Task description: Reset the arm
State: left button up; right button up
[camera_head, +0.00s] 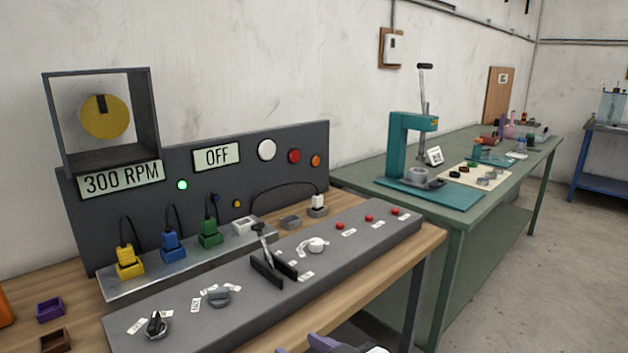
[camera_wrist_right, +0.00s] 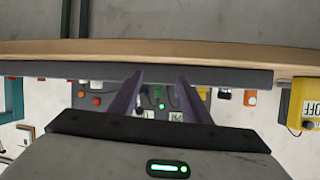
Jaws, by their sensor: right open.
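My right gripper (camera_wrist_right: 159,82) is open in the right wrist view. Its two purple fingers stand apart with nothing held between them. A small part of it shows at the bottom edge of the head view (camera_head: 322,343), in front of the wooden desk (camera_head: 425,243). The control console (camera_head: 345,233) on that desk lies beyond it, and the gripper appears clear of it. My left gripper is not in view.
A dark panel (camera_head: 232,180) with a "300 RPM" sign and an "OFF" sign stands behind the console. A lever (camera_head: 262,243) sticks up from the console. A green bench (camera_head: 350,172) with a teal press (camera_head: 398,140) stands at the right. Floor is open at far right.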

jog(key=s+d+f+m+g+h, duration=0.1)
jog(key=s+d+f+g+h, duration=0.15)
jog(key=s+d+f, duration=0.45)
jog(key=s+d+f+m+g+h, duration=0.2)
jog(key=s+d+f+h, duration=0.1)
jog(key=s+d, duration=0.75)
jog(key=s+d+f+m+g+h, duration=0.1)
jog(key=s+d+f+g+h, duration=0.15)
jog(key=s+d+f, duration=0.6)
jog(key=w+a+f+t+y, duration=0.1)
jog(key=a+f+t+y, duration=0.1)
jog(key=a+f+t, duration=0.2)
jog(key=a+f, duration=0.3)
jog(key=f, duration=0.1)
jog(key=shift+w+a+f+t, duration=0.15)
jog(key=shift+w+f+t, duration=0.15)
jog(key=shift+f+t, duration=0.1)
